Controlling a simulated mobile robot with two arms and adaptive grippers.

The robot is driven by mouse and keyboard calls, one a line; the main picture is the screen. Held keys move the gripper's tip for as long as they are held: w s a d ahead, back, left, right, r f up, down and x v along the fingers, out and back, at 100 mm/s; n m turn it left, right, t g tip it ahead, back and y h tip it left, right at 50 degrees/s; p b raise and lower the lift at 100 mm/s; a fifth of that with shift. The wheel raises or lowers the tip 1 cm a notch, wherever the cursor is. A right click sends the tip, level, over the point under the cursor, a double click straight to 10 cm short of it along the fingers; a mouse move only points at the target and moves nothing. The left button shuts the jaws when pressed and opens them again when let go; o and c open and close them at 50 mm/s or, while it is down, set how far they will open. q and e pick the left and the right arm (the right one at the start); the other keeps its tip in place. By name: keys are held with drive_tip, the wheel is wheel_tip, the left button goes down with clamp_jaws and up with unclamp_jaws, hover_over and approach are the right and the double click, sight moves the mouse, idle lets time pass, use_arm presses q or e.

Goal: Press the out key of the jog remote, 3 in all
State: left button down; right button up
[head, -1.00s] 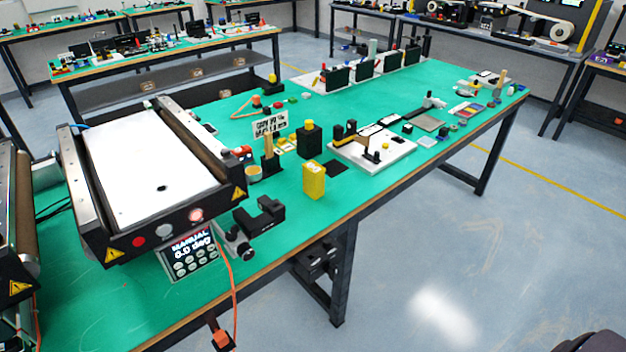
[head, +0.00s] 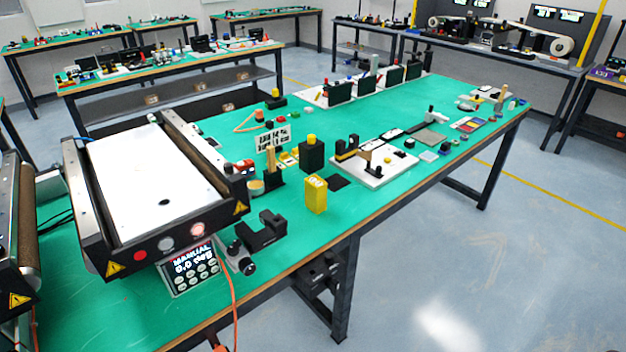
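No thing in view can be surely told as the jog remote, and I cannot read an out key. A small control panel (head: 190,270) with a lit display and several round buttons sits at the near side of the mini conveyor (head: 155,180). Its display seems to read MANUAL and 0.0 deg. An orange cable (head: 233,300) runs down from beside the panel over the table's front edge. A small dark and orange piece (head: 220,347) by the cable is cut off at the bottom edge. Neither of my grippers is in view.
A yellow box (head: 316,195), a black clamp-like block (head: 262,231) and a white board with a black fixture (head: 374,170) stand on the green table (head: 400,190). A second conveyor (head: 18,240) is at the left edge. The floor at the right (head: 480,260) is clear.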

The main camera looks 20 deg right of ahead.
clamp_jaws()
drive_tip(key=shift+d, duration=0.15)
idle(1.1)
